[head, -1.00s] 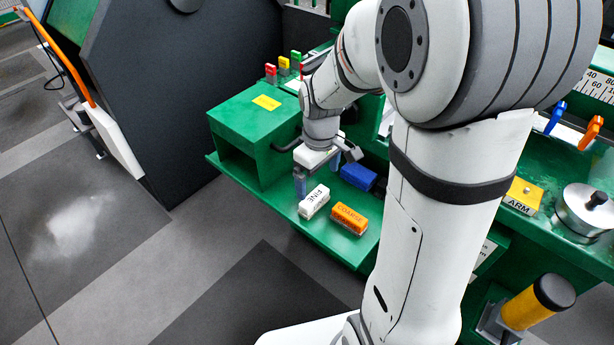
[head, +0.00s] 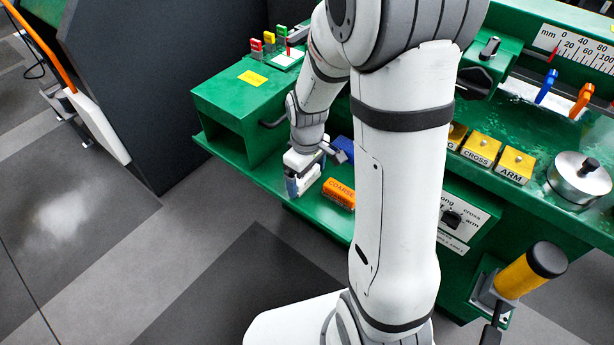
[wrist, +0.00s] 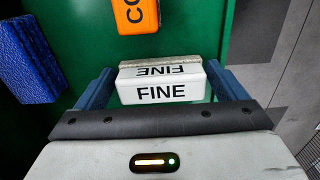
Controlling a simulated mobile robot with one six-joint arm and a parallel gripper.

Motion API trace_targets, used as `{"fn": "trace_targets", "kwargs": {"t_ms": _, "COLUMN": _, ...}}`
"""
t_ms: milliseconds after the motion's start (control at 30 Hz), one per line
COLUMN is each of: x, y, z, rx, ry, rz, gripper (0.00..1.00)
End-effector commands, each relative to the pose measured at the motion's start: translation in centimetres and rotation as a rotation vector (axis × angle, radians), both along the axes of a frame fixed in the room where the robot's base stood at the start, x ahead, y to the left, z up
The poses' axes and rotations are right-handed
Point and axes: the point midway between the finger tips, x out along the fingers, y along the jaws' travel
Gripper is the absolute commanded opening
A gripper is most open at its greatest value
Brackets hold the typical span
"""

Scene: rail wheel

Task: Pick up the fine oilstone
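The fine oilstone (wrist: 162,82) is a white block with FINE lettered on two faces, lying on the green shelf (wrist: 190,20). In the head view the white oilstone (head: 309,178) is partly hidden by my gripper (head: 304,177). In the wrist view my gripper (wrist: 161,76) is open, with one blue finger beside each end of the stone. A narrow gap shows at the left end; at the right end the finger is very close, and I cannot tell if it touches.
An orange block marked COARSE (head: 339,193) lies just right of the fine stone. A dark blue block (head: 344,146) lies behind, partly hidden by my arm. A green box housing (head: 235,105) stands to the left. The shelf's front edge is close.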

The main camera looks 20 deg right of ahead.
Motion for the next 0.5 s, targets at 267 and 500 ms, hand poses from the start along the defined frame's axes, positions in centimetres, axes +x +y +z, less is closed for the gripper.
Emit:
{"fn": "trace_targets", "kwargs": {"t_ms": 267, "x": 0.0, "y": -0.04, "z": 0.03, "rx": 0.0, "ry": 0.0, "rz": -0.001, "gripper": 0.68}}
{"fn": "trace_targets", "kwargs": {"t_ms": 500, "x": 0.02, "y": -0.05, "z": 0.06, "rx": 0.0, "ry": 0.0, "rz": -0.001, "gripper": 0.49}}
